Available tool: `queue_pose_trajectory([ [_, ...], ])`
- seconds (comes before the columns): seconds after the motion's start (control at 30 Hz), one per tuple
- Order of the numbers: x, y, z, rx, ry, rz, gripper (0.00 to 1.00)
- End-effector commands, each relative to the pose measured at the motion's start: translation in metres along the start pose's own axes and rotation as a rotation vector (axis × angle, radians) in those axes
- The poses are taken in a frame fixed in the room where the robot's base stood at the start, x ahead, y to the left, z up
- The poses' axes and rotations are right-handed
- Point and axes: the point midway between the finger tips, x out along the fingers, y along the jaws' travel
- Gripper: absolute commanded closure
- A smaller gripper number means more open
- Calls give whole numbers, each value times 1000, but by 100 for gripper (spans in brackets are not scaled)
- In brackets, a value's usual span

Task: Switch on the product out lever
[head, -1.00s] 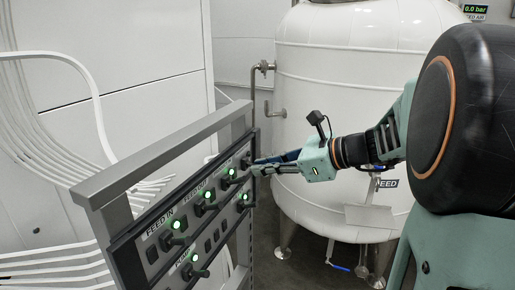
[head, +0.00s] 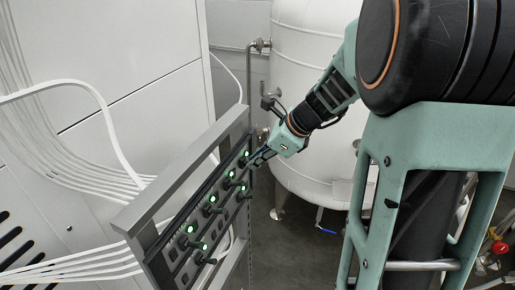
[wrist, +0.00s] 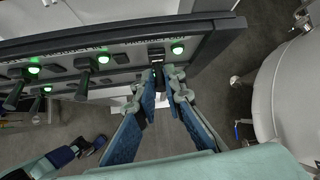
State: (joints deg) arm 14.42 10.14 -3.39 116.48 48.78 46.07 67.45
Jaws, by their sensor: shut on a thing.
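My gripper (head: 256,161) is at the panel's far end, in front of the upper levers. In the wrist view my gripper (wrist: 163,80) has its two blue-padded fingers closed around a black lever (wrist: 157,76) at the panel's right end. A green lamp (wrist: 177,48) glows just above and to the right of it.
Neighbouring levers (wrist: 84,84) stand to the left in the wrist view. A grey frame (head: 190,160) surrounds the panel. A white tank (head: 300,95) stands behind my gripper. White pipes (head: 70,165) run at the left. Grey floor (head: 290,250) is open between panel and tank.

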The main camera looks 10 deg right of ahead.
Motion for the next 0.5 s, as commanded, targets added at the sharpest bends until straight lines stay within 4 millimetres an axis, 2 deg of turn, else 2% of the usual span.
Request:
queue_pose_trajectory([
  [0.5,-1,-1,2,-6,59,10,100],
])
